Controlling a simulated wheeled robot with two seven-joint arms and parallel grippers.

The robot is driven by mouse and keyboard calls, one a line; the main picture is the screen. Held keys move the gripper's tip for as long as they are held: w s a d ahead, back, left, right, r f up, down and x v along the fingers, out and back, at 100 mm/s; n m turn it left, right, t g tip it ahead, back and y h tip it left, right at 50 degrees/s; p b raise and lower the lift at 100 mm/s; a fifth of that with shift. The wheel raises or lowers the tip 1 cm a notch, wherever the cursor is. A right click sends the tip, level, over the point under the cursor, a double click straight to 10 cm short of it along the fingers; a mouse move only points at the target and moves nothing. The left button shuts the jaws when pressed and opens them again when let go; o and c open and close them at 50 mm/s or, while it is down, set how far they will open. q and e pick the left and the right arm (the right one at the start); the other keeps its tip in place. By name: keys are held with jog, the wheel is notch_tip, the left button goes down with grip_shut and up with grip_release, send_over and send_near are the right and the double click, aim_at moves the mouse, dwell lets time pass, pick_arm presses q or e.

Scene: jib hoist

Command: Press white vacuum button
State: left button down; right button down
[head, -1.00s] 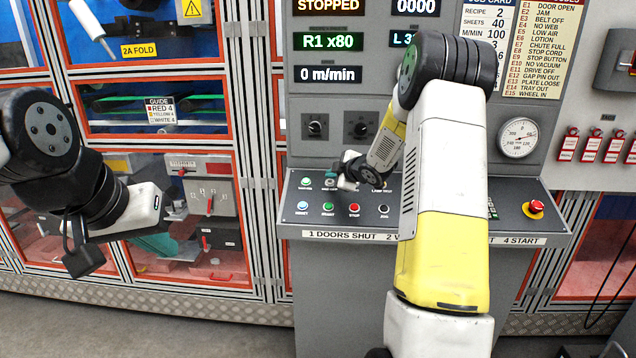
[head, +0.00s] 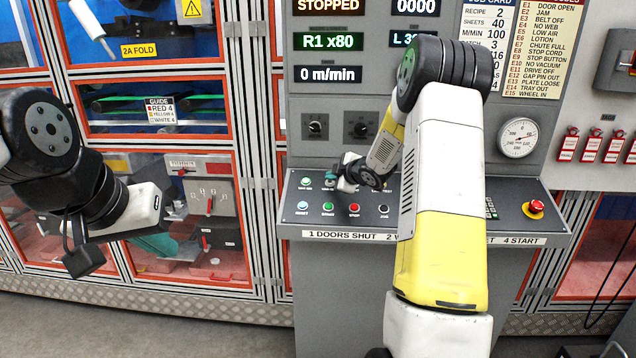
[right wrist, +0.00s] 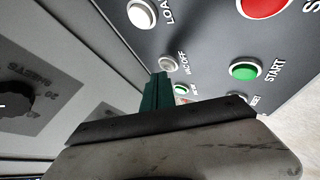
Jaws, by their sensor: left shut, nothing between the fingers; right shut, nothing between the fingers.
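A small pale button with a greenish tint (head: 306,182) sits at the left end of the upper row on the sloped console. In the right wrist view, a pale button with a green rim (right wrist: 181,90) shows just beside my fingers; its label is too small to read. A grey-white button labelled VAC OFF (right wrist: 168,64) is close to the fingertips. My right gripper (head: 332,175) is shut and empty, its teal fingers over the upper row; I cannot tell whether they touch the console. My left gripper (head: 76,250) is shut and empty, away from the console at left.
The green START button (head: 328,207), red STOP button (head: 354,208) and pale blue button (head: 303,205) form the lower row. A white button (right wrist: 141,13) lies further along the upper row. Two black knobs (head: 315,127) are on the upright panel. A red emergency stop (head: 534,208) is at right.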

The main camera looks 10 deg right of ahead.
jog(key=shift+w+f, duration=0.15)
jog(key=shift+f, duration=0.3)
dwell(0.5)
dwell(0.3)
jog(key=shift+s+r, duration=0.3)
jog(key=shift+r, duration=0.5)
jog(key=shift+s+a+r, duration=0.1)
jog(key=shift+s+r, duration=0.2)
jog(key=shift+r, duration=0.45)
jog(key=shift+s+a+r, duration=0.1)
jog(key=shift+s+r, duration=0.25)
jog(key=shift+r, duration=0.45)
jog(key=shift+s+a+r, duration=0.1)
jog(key=shift+s+r, duration=0.2)
jog(key=shift+r, duration=0.45)
